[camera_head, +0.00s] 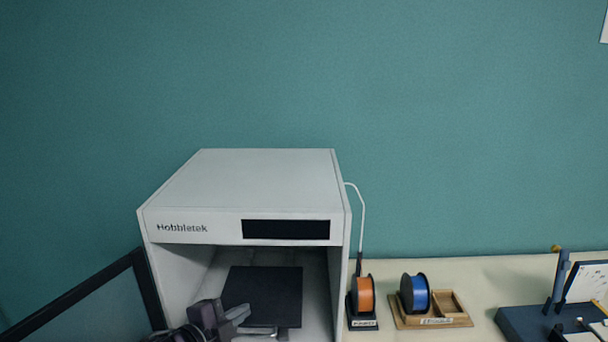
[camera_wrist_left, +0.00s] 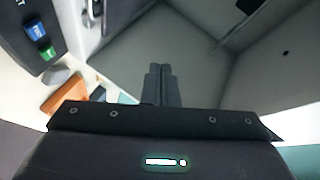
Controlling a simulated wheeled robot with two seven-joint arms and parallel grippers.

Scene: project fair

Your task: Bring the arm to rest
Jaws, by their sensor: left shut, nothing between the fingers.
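My left gripper (camera_head: 240,314) is at the open front of the white Hobbletek printer (camera_head: 265,180), low in the picture, in front of the dark build plate (camera_head: 262,290). In the left wrist view its two fingers (camera_wrist_left: 160,72) are together with nothing between them. Whether the gripper touches the plate cannot be told. The rest of my left arm is mostly below the picture's edge. My right gripper is not in view.
The printer's dark-framed door (camera_head: 82,296) stands open on the left. To the right on the table (camera_head: 480,280) are an orange spool (camera_head: 365,294), a blue spool (camera_head: 414,293) in a wooden tray (camera_head: 462,319), and a dark blue stand (camera_head: 525,322).

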